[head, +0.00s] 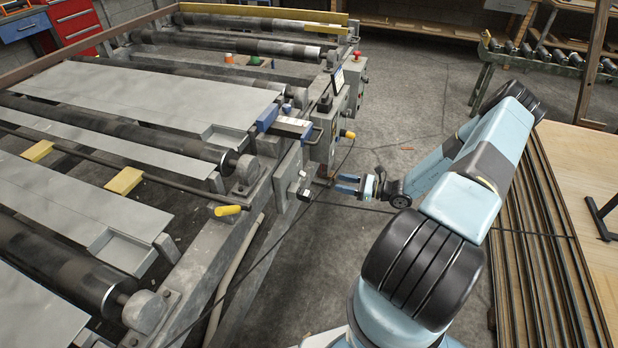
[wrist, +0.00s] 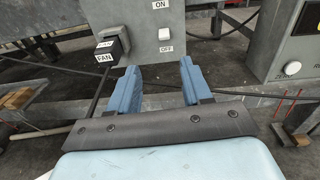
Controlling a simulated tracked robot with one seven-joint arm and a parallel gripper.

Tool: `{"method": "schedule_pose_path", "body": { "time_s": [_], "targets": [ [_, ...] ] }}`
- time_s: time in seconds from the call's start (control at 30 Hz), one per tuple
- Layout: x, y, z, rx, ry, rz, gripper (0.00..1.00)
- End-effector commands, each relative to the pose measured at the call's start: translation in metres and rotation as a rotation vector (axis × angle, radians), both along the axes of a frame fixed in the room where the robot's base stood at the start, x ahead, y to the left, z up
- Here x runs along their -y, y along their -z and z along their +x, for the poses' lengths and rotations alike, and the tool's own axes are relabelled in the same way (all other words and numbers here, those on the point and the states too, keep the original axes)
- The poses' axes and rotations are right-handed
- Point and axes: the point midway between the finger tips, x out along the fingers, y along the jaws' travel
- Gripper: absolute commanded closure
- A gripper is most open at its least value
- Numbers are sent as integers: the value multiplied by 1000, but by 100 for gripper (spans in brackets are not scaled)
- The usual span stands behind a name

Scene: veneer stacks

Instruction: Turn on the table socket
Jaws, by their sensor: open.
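The table socket (wrist: 140,22) is a grey metal box in the top middle of the wrist view. It has a light round button (wrist: 164,34) between an ON label above and an OFF label below. A black plug (wrist: 108,48) labelled FAN sits at its left side. In the head view the socket box (head: 287,180) is on the side of the machine frame, left of my gripper (head: 347,184). My gripper also shows in the wrist view (wrist: 157,75); its blue fingers are open and empty, apart, pointing toward the box's lower part. Whether they touch it I cannot tell.
Another grey control box (wrist: 289,47) with a ZERO label stands to the right in the wrist view. The roller frame with grey sheets (head: 150,90) fills the left of the head view. A cable crosses the floor (head: 400,100). A wooden bench (head: 580,170) is at right.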

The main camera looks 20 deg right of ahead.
Motion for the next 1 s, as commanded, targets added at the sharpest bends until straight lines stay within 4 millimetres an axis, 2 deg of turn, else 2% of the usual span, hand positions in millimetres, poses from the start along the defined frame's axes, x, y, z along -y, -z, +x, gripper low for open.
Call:
{"method": "schedule_pose_path", "body": {
  "time_s": [0.1, 0.37, 0.8, 1.0],
  "targets": [
    [1, 10, 0, -12, 35, 31, 51],
    [-12, 12, 10, -15, 46, 42, 51],
    [-74, 13, 54, -17, 43, 42, 51],
    [-97, 13, 71, -16, 44, 40, 51]
  ]
}}
